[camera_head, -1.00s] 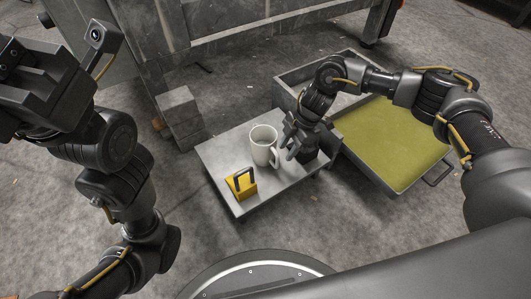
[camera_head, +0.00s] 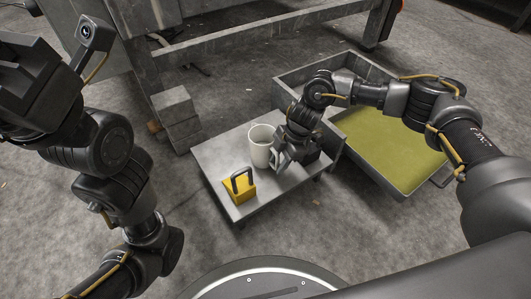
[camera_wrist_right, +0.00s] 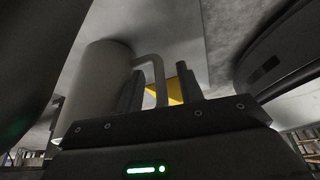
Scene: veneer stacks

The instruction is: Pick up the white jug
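The white jug (camera_head: 261,146) stands upright on a low grey table (camera_head: 227,160). My right gripper (camera_head: 280,158) is down beside it, on the side of its handle. In the right wrist view the jug (camera_wrist_right: 95,80) is at the left. Its handle (camera_wrist_right: 159,80) shows between the two spread fingers of the right gripper (camera_wrist_right: 160,88), with a gap to the right finger. Whether the left finger touches the handle is unclear. My left gripper (camera_head: 35,90) is at the upper left of the head view, far from the jug; its fingertips cannot be made out.
A yellow block with a dark handle (camera_head: 239,188) stands on the table in front of the jug. A grey open box (camera_head: 290,98) and a tray with a yellow-green floor (camera_head: 390,140) lie to the right. Stacked grey blocks (camera_head: 176,115) stand behind left.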

